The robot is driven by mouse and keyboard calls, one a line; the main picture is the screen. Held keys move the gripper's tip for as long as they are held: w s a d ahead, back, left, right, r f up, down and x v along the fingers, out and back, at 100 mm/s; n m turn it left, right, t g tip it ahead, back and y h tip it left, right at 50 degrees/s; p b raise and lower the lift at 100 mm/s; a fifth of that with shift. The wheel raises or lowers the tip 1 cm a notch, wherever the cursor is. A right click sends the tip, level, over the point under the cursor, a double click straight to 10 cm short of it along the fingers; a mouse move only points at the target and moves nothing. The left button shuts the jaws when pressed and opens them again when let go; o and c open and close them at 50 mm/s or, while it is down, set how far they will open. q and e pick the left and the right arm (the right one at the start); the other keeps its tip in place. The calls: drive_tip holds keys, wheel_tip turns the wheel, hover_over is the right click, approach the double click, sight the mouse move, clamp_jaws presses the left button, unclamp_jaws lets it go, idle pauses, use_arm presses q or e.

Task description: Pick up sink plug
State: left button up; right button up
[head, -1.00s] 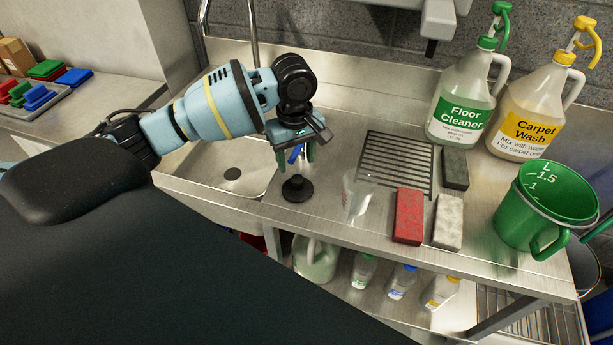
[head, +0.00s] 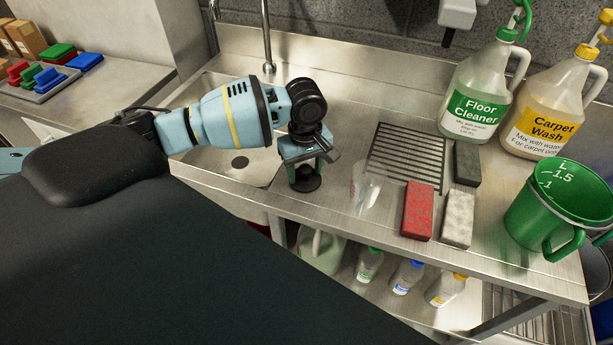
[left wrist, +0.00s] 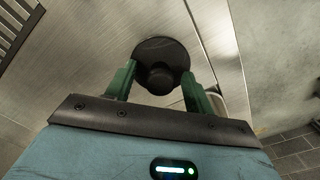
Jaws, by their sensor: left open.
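The black sink plug (head: 305,181) sits upright on the steel counter just right of the sink basin, with its round base down and its knob up. In the left wrist view the plug (left wrist: 160,62) is just beyond the fingertips, its knob between the two green fingers. My left gripper (head: 306,168) points down over the plug and partly hides it. In the left wrist view my left gripper (left wrist: 158,82) is open, one finger on each side of the knob. I cannot tell whether the fingers touch it. My right gripper is not in view.
A clear cup (head: 366,190) stands close right of the plug. Beyond it are a red block (head: 417,211), a pale block (head: 457,218), a dark block (head: 467,163) and a green jug (head: 548,215). The sink basin (head: 222,178) lies left; a tap (head: 267,45) rises behind.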

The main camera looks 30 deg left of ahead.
sight(305, 171)
use_arm(q)
drive_tip(key=c, duration=1)
drive_tip(key=shift+c, duration=0.2)
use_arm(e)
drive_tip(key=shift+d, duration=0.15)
